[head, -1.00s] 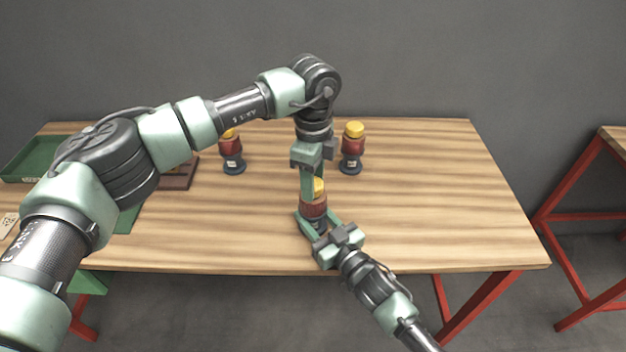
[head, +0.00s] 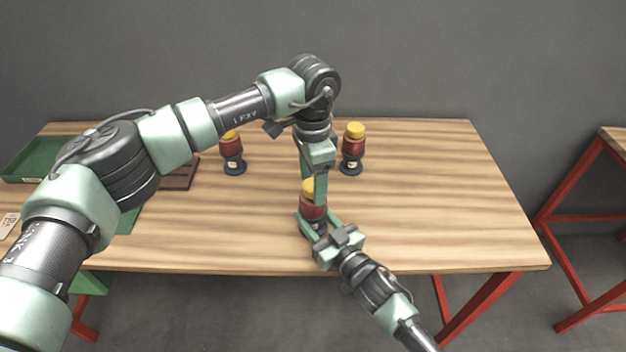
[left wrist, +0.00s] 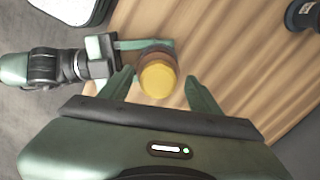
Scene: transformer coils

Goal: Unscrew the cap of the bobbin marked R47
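A bobbin (head: 311,211) with a dark red body and a yellow cap (head: 307,187) stands upright near the table's front. Its marking cannot be read. My right gripper (head: 311,226) is shut on this bobbin low down, coming from the front right. My left gripper (head: 313,192) points down over the cap; in the head view its near finger hides part of the cap. In the left wrist view, the yellow cap (left wrist: 158,79) lies between the open left fingers (left wrist: 159,76), with a gap on each side.
Two similar yellow-capped bobbins stand farther back, one left (head: 232,152) and one right (head: 352,152). A green tray (head: 35,160), a brown block (head: 182,175) and a white card (head: 8,224) lie on the left. The right part of the wooden table (head: 450,200) is clear.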

